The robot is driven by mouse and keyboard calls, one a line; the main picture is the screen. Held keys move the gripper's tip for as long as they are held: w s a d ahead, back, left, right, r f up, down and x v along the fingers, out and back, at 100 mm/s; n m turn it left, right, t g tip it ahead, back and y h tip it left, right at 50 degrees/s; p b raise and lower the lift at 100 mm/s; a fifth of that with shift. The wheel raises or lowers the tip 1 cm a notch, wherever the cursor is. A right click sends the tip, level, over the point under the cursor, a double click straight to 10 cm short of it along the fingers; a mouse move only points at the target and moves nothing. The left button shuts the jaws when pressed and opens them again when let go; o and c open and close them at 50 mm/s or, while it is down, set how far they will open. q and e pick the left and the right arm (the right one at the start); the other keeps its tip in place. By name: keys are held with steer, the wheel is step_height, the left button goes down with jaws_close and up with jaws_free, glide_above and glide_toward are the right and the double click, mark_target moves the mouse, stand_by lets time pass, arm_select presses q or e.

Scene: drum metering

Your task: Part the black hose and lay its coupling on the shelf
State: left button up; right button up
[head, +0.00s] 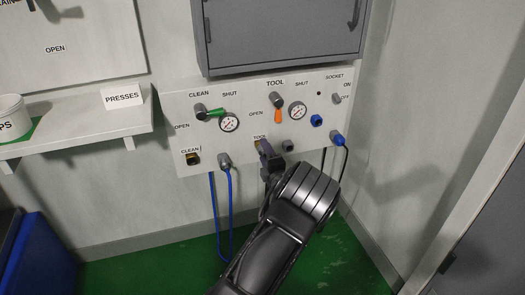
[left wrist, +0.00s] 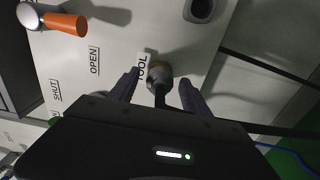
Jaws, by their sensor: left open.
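My left gripper (head: 266,150) is at the wall panel, in front of the outlet marked TOOL. It is open in the left wrist view (left wrist: 160,90), one finger on each side of a grey coupling (left wrist: 158,72). A short dark length, seemingly the black hose (left wrist: 160,98), runs from the coupling down behind the gripper body. I cannot tell whether the fingers touch the coupling. In the head view the gripper and arm hide most of it. The shelf (head: 90,137) is on the wall at the left. My right gripper is not in view.
The orange valve handle (head: 278,117) points down above the gripper; the green handle (head: 216,113) points right. A blue hose (head: 230,195) hangs from a grey coupling (head: 225,160). A blue plug (head: 337,139) is at right.

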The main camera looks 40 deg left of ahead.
arm_select(q)
steer(key=shift+p, duration=0.7)
stand_by(1.0)
steer(key=shift+c, duration=0.6)
jaws_close()
stand_by(0.3)
steer(key=shift+d+r, duration=0.1)
steer(key=shift+p+v, duration=2)
steer(key=shift+v, duration=0.9)
steer(key=shift+s, duration=0.1)
